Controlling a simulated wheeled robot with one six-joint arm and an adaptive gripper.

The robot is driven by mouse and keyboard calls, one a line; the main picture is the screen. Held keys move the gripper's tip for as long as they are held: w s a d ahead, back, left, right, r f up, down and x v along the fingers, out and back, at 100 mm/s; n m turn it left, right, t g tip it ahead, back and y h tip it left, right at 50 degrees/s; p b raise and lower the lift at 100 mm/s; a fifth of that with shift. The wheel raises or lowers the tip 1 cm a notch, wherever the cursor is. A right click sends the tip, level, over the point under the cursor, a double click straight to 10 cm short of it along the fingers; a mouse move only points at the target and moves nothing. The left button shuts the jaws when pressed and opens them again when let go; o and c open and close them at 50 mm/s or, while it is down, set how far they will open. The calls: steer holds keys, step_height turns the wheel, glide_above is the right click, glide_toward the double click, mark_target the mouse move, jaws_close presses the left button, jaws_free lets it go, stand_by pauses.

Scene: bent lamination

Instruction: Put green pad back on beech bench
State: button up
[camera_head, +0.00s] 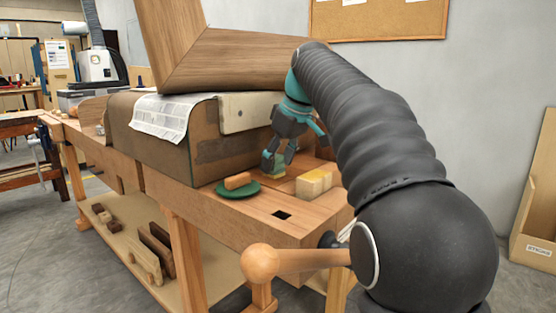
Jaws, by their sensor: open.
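The beech bench (262,217) stands in the middle, its front corner towards me. A flat round green disc (225,191) lies on its top near the front edge, with a small orange-brown block (237,181) on it. My gripper (274,165) is open and points down just to the right of the disc. Right at its fingertips is a small green and tan piece (267,174), low at the bench top. The fingers partly hide this piece, and I cannot tell whether they touch it. I cannot tell for certain which green thing is the pad.
A pale yellow wooden block (313,183) sits right of my gripper. A large bent wooden lamination (235,58) rests on a brown form (160,152) behind, close to my arm. Wooden pieces (150,252) lie on the lower shelf.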

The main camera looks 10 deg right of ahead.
steer(key=p+v, duration=0.3)
steer(key=v, duration=0.9)
steer(key=shift+r, duration=0.15)
stand_by(1.1)
